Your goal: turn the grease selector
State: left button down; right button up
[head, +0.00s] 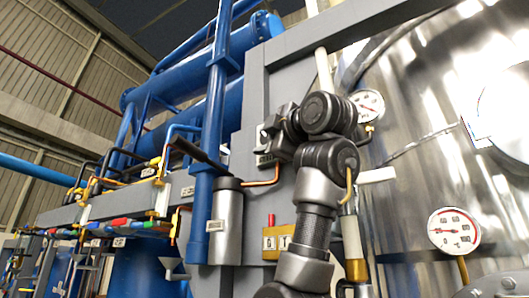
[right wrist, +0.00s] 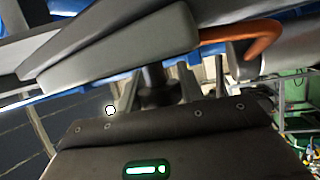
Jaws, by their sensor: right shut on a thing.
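My right gripper (head: 270,130) is up against the grey upright panel in the head view, with its dark wrist and arm to the right. It is shut on the grease selector, which it mostly hides in the head view. In the right wrist view, a dark round stem of the grease selector (right wrist: 157,88) shows between the narrow fingers of my right gripper (right wrist: 160,80). A large grey rounded piece (right wrist: 120,50) fills the top of that view, close to the fingers. How far the selector is turned cannot be told. My left gripper is not in view.
A grey cylinder (head: 226,225) with a black lever handle (head: 198,153) stands left of the gripper. A copper pipe (head: 265,183) bends near it. Pressure gauges (head: 453,230) and a shiny steel vessel (head: 420,130) are at right. Blue pipes and coloured handles fill the left.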

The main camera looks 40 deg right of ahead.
jog(key=shift+w+f+m+t+h+b, duration=0.1)
jog(key=shift+f+m+t+h+b, duration=0.25)
jog(key=shift+m+t+b, duration=0.4)
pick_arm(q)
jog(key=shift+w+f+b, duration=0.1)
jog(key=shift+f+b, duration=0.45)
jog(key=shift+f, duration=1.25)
pick_arm(e)
jog(key=shift+r+m+t+h, duration=0.25)
jog(key=shift+r+t+h, duration=0.1)
jog(key=shift+t, duration=0.4)
jog(key=o, duration=1)
jog(key=shift+a+r, duration=0.1)
jog(key=shift+r, duration=0.05)
jog(key=shift+c, duration=0.2)
jog(key=shift+s, duration=0.2)
pick_arm(q)
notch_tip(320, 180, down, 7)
jog(key=b, duration=0.6)
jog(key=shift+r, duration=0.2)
pick_arm(e)
jog(key=v, duration=1)
jog(key=shift+s+f, duration=0.2)
jog(key=shift+f, duration=0.1)
